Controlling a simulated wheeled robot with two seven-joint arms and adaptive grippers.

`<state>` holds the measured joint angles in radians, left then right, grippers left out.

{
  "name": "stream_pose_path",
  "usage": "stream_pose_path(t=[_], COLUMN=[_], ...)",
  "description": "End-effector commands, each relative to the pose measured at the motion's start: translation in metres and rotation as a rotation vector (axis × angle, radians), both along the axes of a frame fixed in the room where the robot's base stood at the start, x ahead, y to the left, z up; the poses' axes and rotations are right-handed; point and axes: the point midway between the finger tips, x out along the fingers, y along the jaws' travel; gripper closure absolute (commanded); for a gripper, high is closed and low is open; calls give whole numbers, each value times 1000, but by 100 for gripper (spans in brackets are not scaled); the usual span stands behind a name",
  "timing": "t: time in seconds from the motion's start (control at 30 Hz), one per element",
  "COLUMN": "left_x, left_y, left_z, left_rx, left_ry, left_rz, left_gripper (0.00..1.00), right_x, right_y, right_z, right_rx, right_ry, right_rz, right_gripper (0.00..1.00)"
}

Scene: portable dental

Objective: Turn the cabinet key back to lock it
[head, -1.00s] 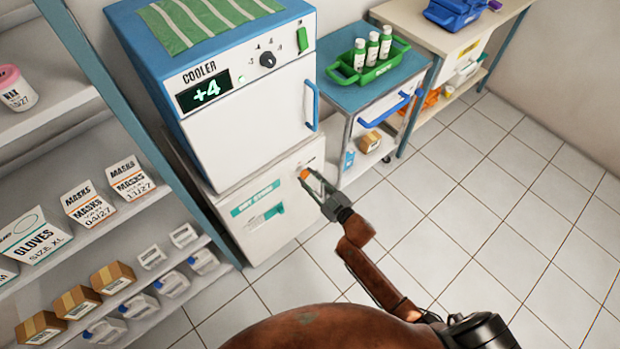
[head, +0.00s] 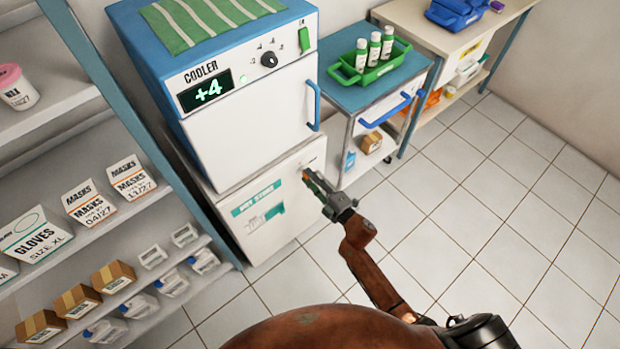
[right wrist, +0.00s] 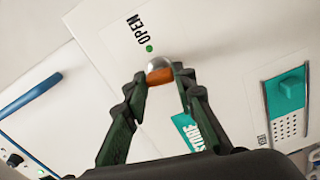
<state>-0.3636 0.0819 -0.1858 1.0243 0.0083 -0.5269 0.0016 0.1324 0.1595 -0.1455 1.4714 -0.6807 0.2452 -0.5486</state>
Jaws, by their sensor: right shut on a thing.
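The white cabinet (head: 292,200) with a teal label stands under the cooler, its door flat against the body. The key has an orange grip (right wrist: 160,76) and sits at a round silver lock (right wrist: 158,62) in the cabinet front. The word OPEN and a green dot (right wrist: 149,48) are printed beside the lock. My right gripper (head: 307,176) is at the upper right of the cabinet front. In the right wrist view its dark green fingers (right wrist: 160,85) are shut on the key's orange grip. In the head view the fingers mostly hide the key. My left gripper is not in view.
The cooler (head: 255,128) sits above the cabinet. A blue-topped trolley (head: 345,90) stands close to the right, with a green caddy (head: 372,72) of bottles. Shelves (head: 85,225) with boxes line the left. The tiled floor (head: 440,220) at the right is clear.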

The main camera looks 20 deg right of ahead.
Motion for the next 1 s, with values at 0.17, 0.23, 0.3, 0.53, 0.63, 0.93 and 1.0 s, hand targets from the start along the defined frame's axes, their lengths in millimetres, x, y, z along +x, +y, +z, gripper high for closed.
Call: stream_pose_path(t=[0.17, 0.23, 0.3, 0.53, 0.63, 0.93, 1.0], left_x=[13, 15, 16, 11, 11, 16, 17], left_y=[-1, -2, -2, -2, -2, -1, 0], left_z=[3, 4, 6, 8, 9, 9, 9], left_rx=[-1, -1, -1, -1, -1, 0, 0], left_ry=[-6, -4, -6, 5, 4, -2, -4], left_rz=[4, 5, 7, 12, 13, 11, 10], left_gripper=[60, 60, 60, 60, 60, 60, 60], right_x=[0, 0, 0, 0, 0, 0, 0], right_y=[0, 0, 0, 0, 0, 0, 0], right_z=[-2, -2, -2, -1, -1, -1, -1], right_rx=[-102, -133, -156, -202, -210, -212, -212], right_ry=[-35, -46, -56, -72, -75, -76, -76], right_rz=[-1, -1, -1, -1, -1, 0, 0], right_gripper=[100, 100, 100, 100, 100, 100, 74])
